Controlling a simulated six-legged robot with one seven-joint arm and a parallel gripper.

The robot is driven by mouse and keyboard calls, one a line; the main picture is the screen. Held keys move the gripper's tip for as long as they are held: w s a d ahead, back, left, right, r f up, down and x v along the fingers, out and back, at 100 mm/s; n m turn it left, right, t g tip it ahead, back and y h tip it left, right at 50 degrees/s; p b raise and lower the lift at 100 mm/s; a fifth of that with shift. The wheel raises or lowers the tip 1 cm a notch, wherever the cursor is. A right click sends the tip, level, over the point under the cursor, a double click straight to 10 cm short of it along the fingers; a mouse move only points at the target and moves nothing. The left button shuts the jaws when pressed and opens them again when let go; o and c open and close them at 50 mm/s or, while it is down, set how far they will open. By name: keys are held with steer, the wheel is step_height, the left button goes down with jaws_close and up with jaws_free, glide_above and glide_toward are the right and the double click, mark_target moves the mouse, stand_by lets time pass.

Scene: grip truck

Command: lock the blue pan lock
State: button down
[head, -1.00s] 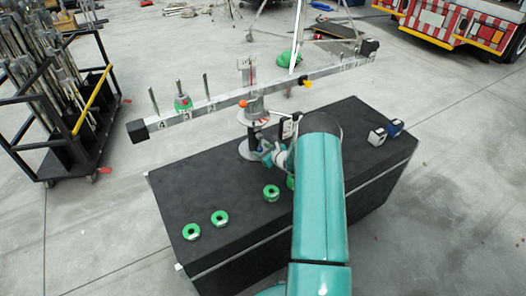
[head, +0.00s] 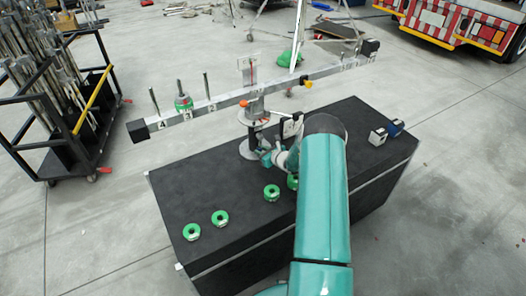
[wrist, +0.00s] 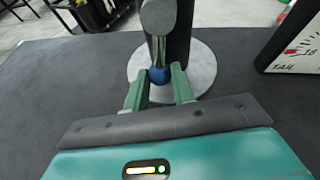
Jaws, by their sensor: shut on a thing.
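The blue pan lock shows in the wrist view as a small blue knob (wrist: 159,75) at the lower end of a grey metal lever (wrist: 158,20). It sits low in front of a dark post on a round grey base (wrist: 203,70). My gripper (wrist: 164,73) has its two green fingertips on either side of the knob and is shut on it. In the head view my gripper (head: 267,157) is beside the scale's stand (head: 249,149), below the long white beam (head: 228,100). The knob is too small to make out there.
Several green ring weights (head: 220,217) lie on the black table (head: 190,190). Another green weight (head: 183,102) stands on the beam. A dial box (wrist: 295,45) stands right of the base. Two small blocks (head: 377,136) sit at the table's right.

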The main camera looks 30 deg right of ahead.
steer(key=a+m+y, duration=0.1)
steer(key=a+m, duration=0.1)
steer(key=shift+r+m+y, duration=0.2)
steer(key=shift+m+y, duration=0.2)
steer(key=m, duration=0.1)
steer(key=a+r+m+t+y, duration=0.1)
steer(key=shift+a+m, duration=0.3)
steer(key=shift+m, duration=0.1)
steer(key=m, duration=0.1)
steer(key=a+r+m+t+y, duration=0.1)
steer(key=shift+r+m, duration=0.25)
steer(key=shift+m, duration=0.15)
steer(key=shift+a+r+m+t+y, duration=0.35)
steer(key=shift+r+m, duration=0.2)
steer(key=shift+m, duration=0.35)
steer(key=shift+a+r+m+t+y, duration=0.1)
steer(key=shift+r+m+t+y, duration=0.15)
steer(key=shift+r+m+t, duration=0.45)
steer(key=shift+f+m, duration=0.2)
steer(key=shift+m, duration=0.1)
steer(key=c, duration=1.2)
jaws_free()
steer(key=shift+w, duration=0.1)
steer(key=shift+v, duration=3.75)
